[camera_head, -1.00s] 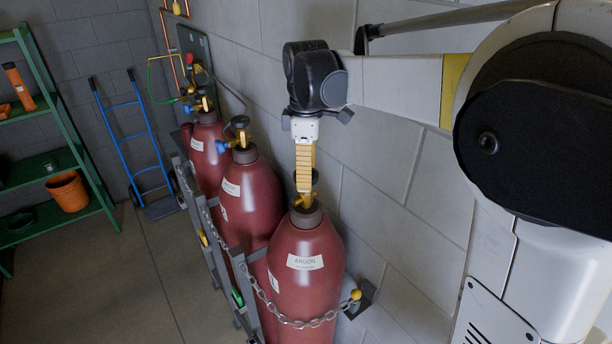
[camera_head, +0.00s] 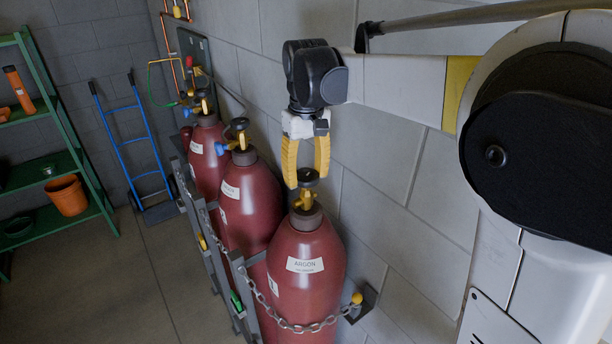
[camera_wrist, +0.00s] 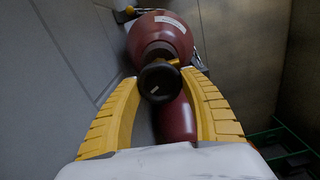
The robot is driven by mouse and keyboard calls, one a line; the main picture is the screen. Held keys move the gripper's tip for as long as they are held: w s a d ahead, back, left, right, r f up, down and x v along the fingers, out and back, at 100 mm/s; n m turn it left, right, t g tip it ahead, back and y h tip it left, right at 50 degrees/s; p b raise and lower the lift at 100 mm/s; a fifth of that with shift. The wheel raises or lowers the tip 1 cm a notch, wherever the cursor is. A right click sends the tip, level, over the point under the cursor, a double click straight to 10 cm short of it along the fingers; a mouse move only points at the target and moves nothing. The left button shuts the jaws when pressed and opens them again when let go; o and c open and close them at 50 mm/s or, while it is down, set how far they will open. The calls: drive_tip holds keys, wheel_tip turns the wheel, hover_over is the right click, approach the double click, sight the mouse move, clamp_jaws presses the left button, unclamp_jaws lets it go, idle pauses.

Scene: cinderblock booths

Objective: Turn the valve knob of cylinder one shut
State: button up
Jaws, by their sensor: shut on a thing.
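The nearest red cylinder (camera_head: 306,285), labelled ARGON, stands upright by the wall; no number is readable on it. Its black valve knob (camera_head: 308,175) tops a brass valve (camera_head: 305,201). My gripper (camera_head: 307,183) points down over this cylinder, its yellow fingers on either side of the knob and shut on it. In the wrist view the round dark knob (camera_wrist: 159,82) sits between the fingertips, with the red cylinder (camera_wrist: 160,38) beyond it. The knob's grip contacts are partly hidden.
Two more red cylinders (camera_head: 248,205) (camera_head: 206,150) stand farther back along the block wall. A chain (camera_head: 290,325) and grey rack rail (camera_head: 215,255) run in front. A blue hand truck (camera_head: 142,140) and green shelf (camera_head: 70,165) stand at left. The floor between is clear.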

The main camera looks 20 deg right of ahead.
sight(306, 175)
drive_tip(key=m, duration=0.5)
drive_tip(key=shift+m, duration=0.4)
idle(0.3)
drive_tip(key=o, duration=1.2)
wheel_tip(306, 175, up, 12)
drive_tip(key=shift+f+b, duration=0.1)
drive_tip(key=shift+b, duration=0.2)
